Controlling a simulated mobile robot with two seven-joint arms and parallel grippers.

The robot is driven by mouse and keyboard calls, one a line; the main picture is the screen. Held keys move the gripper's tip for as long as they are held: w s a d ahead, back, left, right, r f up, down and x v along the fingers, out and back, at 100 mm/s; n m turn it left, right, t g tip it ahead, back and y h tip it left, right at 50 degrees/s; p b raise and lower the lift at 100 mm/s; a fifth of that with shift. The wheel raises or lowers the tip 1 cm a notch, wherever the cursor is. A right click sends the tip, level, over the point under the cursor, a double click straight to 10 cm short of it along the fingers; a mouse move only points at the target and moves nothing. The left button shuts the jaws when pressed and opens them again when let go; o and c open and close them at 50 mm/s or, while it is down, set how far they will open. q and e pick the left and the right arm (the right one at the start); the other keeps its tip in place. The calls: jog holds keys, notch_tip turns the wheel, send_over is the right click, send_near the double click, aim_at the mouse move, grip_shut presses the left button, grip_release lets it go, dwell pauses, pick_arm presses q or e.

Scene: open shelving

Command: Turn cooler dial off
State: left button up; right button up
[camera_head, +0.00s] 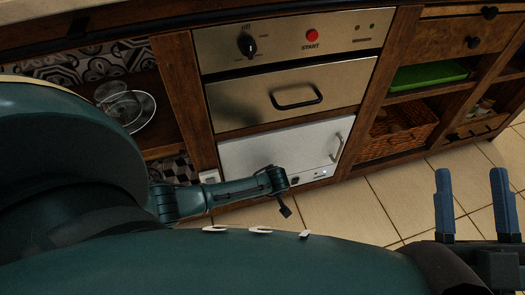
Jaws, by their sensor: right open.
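A black dial (247,46) sits on the metal control panel (280,42), with small lettering above it that seems to read "Off". Below the panel is a metal drawer front (255,100). Lower down is a white-fronted unit (265,146) with a vertical handle and small marks along its bottom edge, too small to read. I cannot tell which unit is the cooler. My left gripper (285,194) is in front of the white unit's lower edge, well below the black dial. Its jaws are unclear. My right gripper (472,203) is open and empty at the lower right, away from the units.
A red START button (312,35) is right of the dial. Open shelves hold a green tray (428,76) and a wicker basket (397,130) on the right, and glassware (130,107) on the left. Tiled floor (385,195) lies clear in front. My own body fills the foreground.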

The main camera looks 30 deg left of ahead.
pick_arm(q)
jog(key=b+x, duration=0.2)
jog(key=x, duration=0.2)
jog(key=shift+w+f, duration=0.1)
jog(key=shift+f, duration=0.2)
pick_arm(e)
jog(key=r+n+y, duration=0.4)
jog(key=y, duration=0.1)
jog(key=shift+s+d+n, duration=0.2)
jog(key=shift+n, duration=0.2)
pick_arm(q)
jog(key=shift+c, duration=0.4)
jog(key=c, duration=0.9)
pick_arm(e)
jog(key=shift+r, duration=0.1)
